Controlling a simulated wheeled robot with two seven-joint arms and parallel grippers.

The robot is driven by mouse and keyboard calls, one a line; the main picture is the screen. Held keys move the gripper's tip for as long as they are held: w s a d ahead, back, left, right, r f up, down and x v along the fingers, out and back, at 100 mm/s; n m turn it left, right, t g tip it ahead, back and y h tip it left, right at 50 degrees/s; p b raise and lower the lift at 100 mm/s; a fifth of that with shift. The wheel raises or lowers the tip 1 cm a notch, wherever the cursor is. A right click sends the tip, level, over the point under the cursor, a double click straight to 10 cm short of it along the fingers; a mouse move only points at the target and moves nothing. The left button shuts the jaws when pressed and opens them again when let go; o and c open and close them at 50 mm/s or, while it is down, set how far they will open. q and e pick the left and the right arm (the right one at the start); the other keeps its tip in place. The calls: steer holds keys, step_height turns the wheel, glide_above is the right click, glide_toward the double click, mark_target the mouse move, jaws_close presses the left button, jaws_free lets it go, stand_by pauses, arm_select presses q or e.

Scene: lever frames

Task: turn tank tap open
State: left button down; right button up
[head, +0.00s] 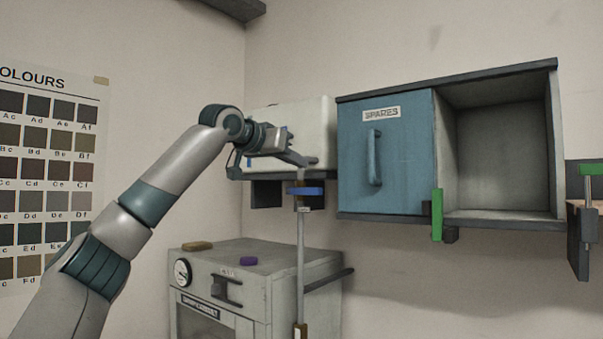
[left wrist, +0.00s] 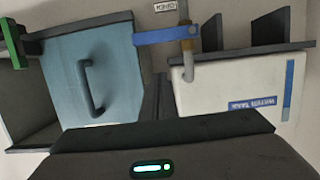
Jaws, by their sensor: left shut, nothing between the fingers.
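The white water tank (head: 318,120) sits on a dark wall bracket, and its label shows upside down in the left wrist view (left wrist: 235,95). Its tap has a flat blue lever (head: 308,191) on a thin vertical pipe (head: 301,245). The lever lies level, crosswise to the pipe, with its longer end to the right in the head view. The blue lever (left wrist: 165,36) also shows clear in the left wrist view. My left gripper (head: 312,162) is shut and empty, in front of the tank and above the lever, apparently apart from it. My right gripper is not in view.
A blue-doored cupboard (head: 385,155) marked SPARES has an open bay at right and a green lever (head: 437,214) below. A grey cabinet (head: 240,285) with a gauge stands underneath. Another green-handled lever (head: 588,170) is at far right.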

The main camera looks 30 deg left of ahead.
mark_target(303, 191)
arm_select(q)
steer(key=f, duration=0.1)
steer(key=w+f, duration=0.1)
steer(key=f, duration=0.1)
steer(key=f+p, duration=0.1)
steer(key=shift+w+d+f, duration=0.1)
steer(key=shift+w+f, duration=0.15)
steer(key=shift+w, duration=0.15)
